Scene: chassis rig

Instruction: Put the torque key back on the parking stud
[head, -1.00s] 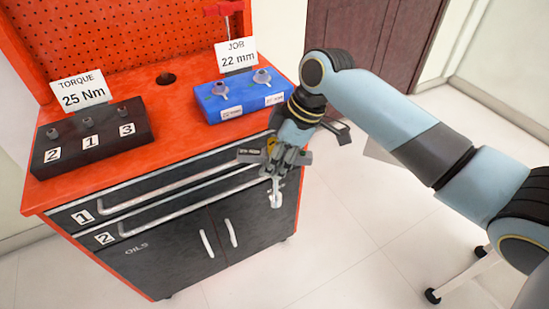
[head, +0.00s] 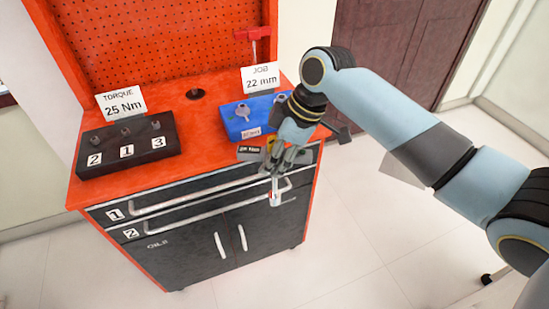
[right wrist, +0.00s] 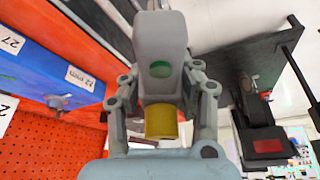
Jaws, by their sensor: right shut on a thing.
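My right gripper (head: 275,170) is shut on a slim pale grey thing, taken as the torque key (head: 275,196), which sticks out below the fingers in the head view. It hangs in front of the drawer fronts at the cabinet's right. In the right wrist view, the right gripper (right wrist: 160,105) has a grey piece with a green dot and a yellow cylinder (right wrist: 161,122) between its fingers; most of the held thing is hard to make out. I cannot tell which post is the parking stud. My left gripper is not in view.
On the orange cabinet top stand a black block (head: 107,160) numbered 2, 1, 3 with short posts, a 25 Nm sign (head: 122,103), a blue block (head: 232,120) with grey fittings, and a 22 mm sign (head: 261,79).

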